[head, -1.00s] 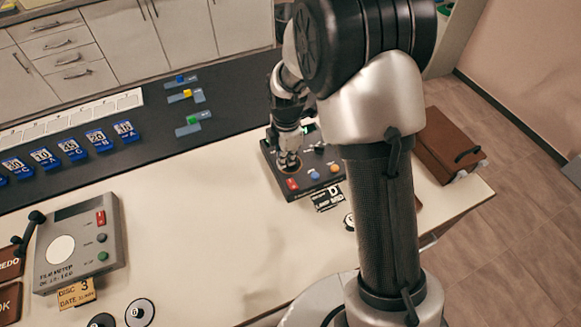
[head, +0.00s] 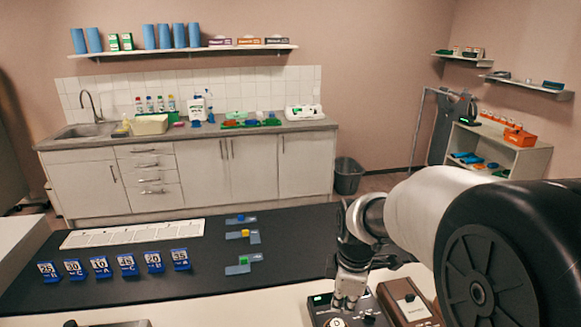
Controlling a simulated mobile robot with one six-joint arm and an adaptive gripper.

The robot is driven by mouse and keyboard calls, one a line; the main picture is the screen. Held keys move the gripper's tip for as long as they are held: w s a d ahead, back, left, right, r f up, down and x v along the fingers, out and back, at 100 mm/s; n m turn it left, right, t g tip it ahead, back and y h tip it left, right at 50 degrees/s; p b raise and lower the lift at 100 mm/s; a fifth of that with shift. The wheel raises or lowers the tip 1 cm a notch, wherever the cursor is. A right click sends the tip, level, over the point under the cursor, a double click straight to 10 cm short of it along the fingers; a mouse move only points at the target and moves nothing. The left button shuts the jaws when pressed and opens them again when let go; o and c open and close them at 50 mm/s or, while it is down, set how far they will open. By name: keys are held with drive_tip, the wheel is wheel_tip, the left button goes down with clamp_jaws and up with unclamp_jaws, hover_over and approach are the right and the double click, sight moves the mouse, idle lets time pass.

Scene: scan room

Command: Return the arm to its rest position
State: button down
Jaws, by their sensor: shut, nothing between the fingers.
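My gripper (head: 346,306) is at the lower middle right of the head view, pointing down, with its fingers together and nothing seen between them. My arm reaches to it from the right edge. Below and around the fingertips is a dark control box (head: 318,300) with a small green display. Only part of the box shows, and I cannot tell whether the fingers touch it.
A brown case (head: 405,298) stands close to the right of my gripper. A black mat (head: 200,280) holds several blue numbered tags (head: 126,263), a white strip (head: 133,233) and small coloured blocks on slides. A white-fronted counter (head: 255,165) stands behind.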

drive_tip(key=s+d+r+m+t, duration=0.1)
drive_tip(key=s+r+m, duration=0.3)
drive_tip(key=s+m, duration=0.4)
drive_tip(key=s+d+r+m+t, duration=0.1)
drive_tip(key=s+r+m, duration=0.4)
drive_tip(key=s, duration=0.9)
drive_tip(key=m+t, duration=0.1)
drive_tip(key=m, duration=0.1)
drive_tip(key=shift+s+d+r+m, duration=0.2)
drive_tip(key=shift+s+r+m, duration=0.1)
drive_tip(key=shift+m, duration=0.1)
